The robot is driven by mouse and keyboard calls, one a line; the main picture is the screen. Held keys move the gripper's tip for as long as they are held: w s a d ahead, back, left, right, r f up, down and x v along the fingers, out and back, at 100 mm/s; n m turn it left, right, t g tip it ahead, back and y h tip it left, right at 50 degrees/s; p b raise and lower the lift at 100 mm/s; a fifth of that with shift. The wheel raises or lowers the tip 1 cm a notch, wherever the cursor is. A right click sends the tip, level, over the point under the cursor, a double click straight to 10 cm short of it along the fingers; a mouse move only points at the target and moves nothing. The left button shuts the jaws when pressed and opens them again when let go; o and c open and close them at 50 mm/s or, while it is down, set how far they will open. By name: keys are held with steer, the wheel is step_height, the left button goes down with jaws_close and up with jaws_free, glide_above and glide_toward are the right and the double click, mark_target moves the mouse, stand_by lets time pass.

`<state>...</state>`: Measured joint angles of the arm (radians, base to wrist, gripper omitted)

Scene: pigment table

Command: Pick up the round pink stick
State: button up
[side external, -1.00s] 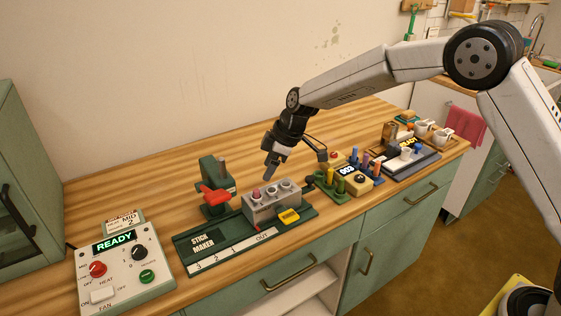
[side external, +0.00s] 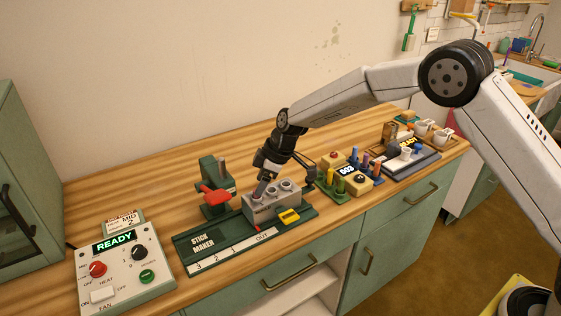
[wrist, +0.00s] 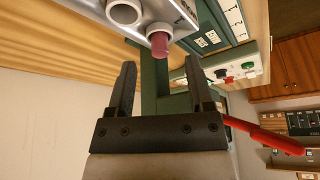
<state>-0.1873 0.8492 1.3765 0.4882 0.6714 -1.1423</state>
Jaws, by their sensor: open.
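The round pink stick (wrist: 160,44) pokes out of the end hole of a grey metal block in the wrist view. The grey block (side external: 275,208) stands on the green stick maker base (side external: 196,262) in the side view, where my gripper mostly hides the stick. My gripper (wrist: 160,66) is open and empty. In the wrist view the stick's end lies just beyond the fingertips, roughly centred between them. In the side view my gripper (side external: 262,190) is low over the left end of the block.
A green press with a red lever (side external: 216,196) stands close left of the block. A control box reading READY (side external: 120,264) is at the left. Racks of coloured sticks (side external: 340,184) stand to the right. The wood behind is clear.

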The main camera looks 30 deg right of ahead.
steer(key=shift+x, duration=1.4)
jaws_close()
